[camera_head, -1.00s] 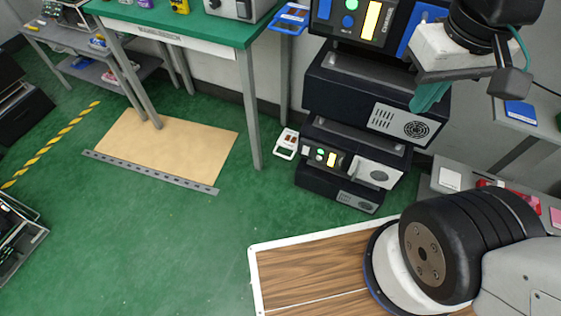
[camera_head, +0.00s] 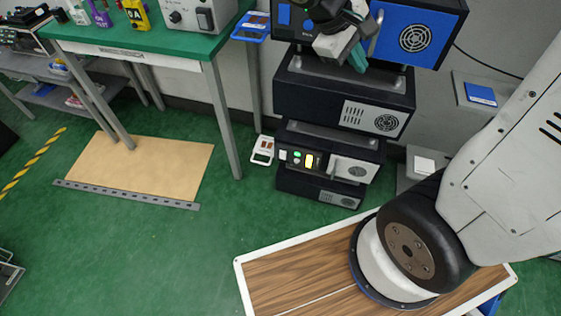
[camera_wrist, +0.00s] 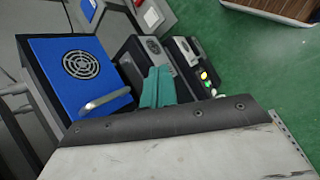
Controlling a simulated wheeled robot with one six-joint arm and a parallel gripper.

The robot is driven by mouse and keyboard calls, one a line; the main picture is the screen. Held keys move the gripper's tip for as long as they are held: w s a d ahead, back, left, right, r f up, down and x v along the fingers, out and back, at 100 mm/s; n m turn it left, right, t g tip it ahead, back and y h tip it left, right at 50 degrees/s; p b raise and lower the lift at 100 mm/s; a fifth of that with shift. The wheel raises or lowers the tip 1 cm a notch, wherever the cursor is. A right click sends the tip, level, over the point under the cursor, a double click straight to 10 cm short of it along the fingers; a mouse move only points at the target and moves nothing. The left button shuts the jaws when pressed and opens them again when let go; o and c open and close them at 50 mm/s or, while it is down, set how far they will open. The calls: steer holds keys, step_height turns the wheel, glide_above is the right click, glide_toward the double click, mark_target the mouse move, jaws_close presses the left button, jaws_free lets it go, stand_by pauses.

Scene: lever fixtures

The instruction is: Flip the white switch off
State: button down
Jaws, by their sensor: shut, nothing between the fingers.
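A similar blue fixture (camera_head: 250,27) sits higher, beside the green table. My gripper (camera_head: 357,58) is in front of the upper machine, above and right of the white switch, well apart from it. Its teal fingers are shut and empty; they also show in the wrist view (camera_wrist: 157,87). The white switch cannot be made out in the wrist view.
Dark stacked machines (camera_head: 343,105) stand by the wall; the top one has a blue door (camera_head: 413,38) with a handle. A green table (camera_head: 130,40) stands left, with a grey box (camera_head: 195,15) and bottles. The green floor (camera_head: 150,250) in front is largely clear.

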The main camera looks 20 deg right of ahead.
steer(key=w+a+f+n+t+h, duration=0.25)
steer(key=w+f+n, duration=0.35)
steer(key=w+f, duration=0.4)
steer(key=w+a+f+n+t+h, duration=0.25)
steer(key=w+a+f+n, duration=0.2)
steer(key=w+f, duration=0.6)
steer(key=s+a+f+n+t+y, duration=0.1)
steer(key=s+a+f+n+y, duration=0.1)
steer(key=f, duration=1)
steer(key=s+a+f+n+t+y, duration=0.1)
steer(key=f+n, duration=0.5)
steer(key=f, duration=0.6)
steer(key=s+a+f+n+t+y, duration=0.2)
steer(key=s+a+f+n, duration=0.3)
steer(key=f, duration=0.7)
steer(key=shift+a+t+y, duration=0.3)
steer(key=shift+a+t, duration=0.1)
steer(key=shift+a, duration=0.1)
